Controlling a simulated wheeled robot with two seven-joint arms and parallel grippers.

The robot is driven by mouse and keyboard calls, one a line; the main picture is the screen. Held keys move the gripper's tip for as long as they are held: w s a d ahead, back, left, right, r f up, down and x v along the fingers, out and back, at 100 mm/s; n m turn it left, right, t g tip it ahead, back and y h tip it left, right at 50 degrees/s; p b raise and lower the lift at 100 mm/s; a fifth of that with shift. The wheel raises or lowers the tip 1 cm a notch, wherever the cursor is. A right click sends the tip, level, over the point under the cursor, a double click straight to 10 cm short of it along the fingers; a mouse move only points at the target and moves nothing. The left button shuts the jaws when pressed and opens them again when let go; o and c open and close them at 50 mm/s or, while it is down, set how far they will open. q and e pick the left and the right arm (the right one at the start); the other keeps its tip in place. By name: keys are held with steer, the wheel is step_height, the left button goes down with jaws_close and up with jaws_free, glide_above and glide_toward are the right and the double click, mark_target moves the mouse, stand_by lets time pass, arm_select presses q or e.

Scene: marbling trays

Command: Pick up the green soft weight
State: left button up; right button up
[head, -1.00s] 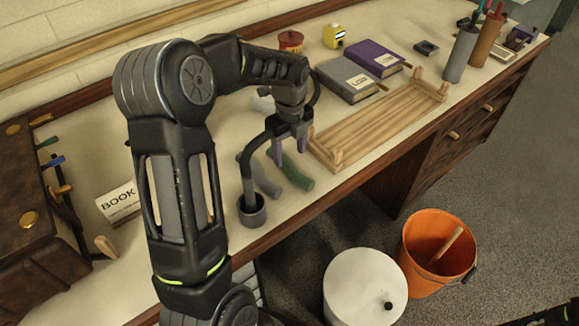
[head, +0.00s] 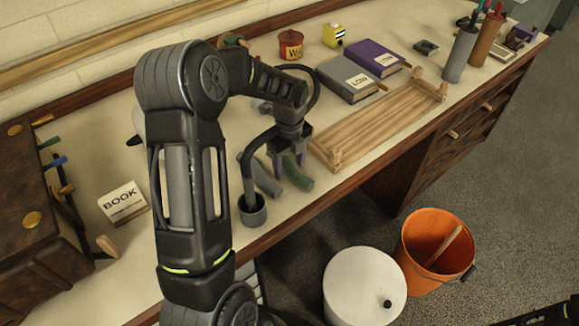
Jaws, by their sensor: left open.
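The green soft weight (head: 299,179) lies on the pale bench top near its front edge, a short bent roll. Its far end is hidden under my left gripper (head: 288,164). My right gripper is not in view.
A grey soft weight (head: 266,181) lies just left of the green one, beside a dark cup with a curved stem (head: 252,215). A wooden rack (head: 370,130) stands close on the right. Books (head: 345,78) lie behind it. An orange bucket (head: 412,250) is on the floor.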

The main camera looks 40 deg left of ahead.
arm_select(q)
steer(key=shift+c, duration=0.5)
jaws_close()
stand_by(0.4)
